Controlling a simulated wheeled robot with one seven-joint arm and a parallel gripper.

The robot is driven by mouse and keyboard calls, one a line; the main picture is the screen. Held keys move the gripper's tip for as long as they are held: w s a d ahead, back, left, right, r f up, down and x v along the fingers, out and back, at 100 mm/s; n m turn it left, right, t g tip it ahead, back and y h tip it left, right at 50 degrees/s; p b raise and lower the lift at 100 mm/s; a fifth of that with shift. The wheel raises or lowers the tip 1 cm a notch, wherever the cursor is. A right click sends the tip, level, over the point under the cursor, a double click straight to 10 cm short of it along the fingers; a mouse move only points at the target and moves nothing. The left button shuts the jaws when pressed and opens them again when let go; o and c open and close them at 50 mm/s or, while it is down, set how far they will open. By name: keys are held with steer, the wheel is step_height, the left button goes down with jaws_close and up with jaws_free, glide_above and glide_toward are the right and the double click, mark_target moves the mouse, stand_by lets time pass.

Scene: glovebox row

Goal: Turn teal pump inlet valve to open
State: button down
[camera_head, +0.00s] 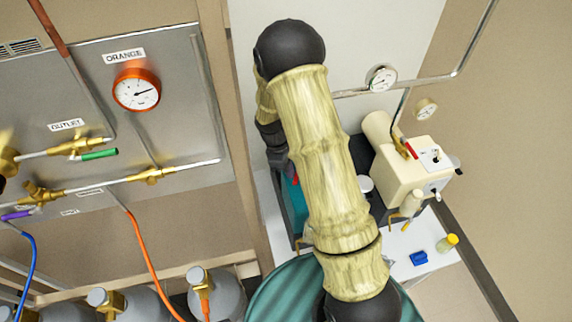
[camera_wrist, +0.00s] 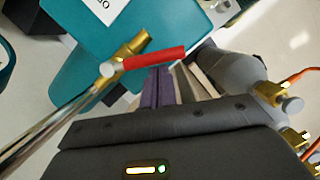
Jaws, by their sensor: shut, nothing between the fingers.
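In the wrist view, a brass valve (camera_wrist: 132,46) sits on a silver pipe (camera_wrist: 48,128) beside the teal pump (camera_wrist: 85,62). Its red lever handle (camera_wrist: 155,58) points right, at a slant to the pipe. My gripper (camera_wrist: 162,76) is shut and empty, its fingertips at the lower edge of the red handle. I cannot tell whether they touch it. In the head view, my arm covers most of the teal pump (camera_head: 292,197) and hides my gripper.
A cream pump (camera_head: 408,170) with its own red-handled valve (camera_head: 410,150) stands to the right. A blue item (camera_head: 419,258) and a yellow-capped vial (camera_head: 447,243) lie on the bench. A panel with an orange gauge (camera_head: 136,89) is at left, above grey cylinders (camera_head: 215,290).

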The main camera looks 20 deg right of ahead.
steer(key=shift+a, duration=0.3)
steer(key=shift+d, duration=0.1)
steer(key=shift+s+n, duration=0.15)
steer(key=shift+n, duration=0.15)
steer(key=shift+s+d+n, duration=0.2)
steer(key=shift+d+n, duration=0.15)
steer(key=shift+n, duration=0.25)
steer(key=shift+s+d+n+t+b, duration=0.2)
steer(key=shift+s+d+n+t, duration=0.15)
steer(key=shift+n, duration=0.35)
steer(key=shift+s+d+n+t+b, duration=0.15)
steer(key=shift+s+d+n+t, duration=0.15)
steer(key=shift+n, duration=0.4)
steer(key=shift+s+d, duration=0.1)
steer(key=shift+d, duration=0.3)
steer(key=shift+r, duration=0.1)
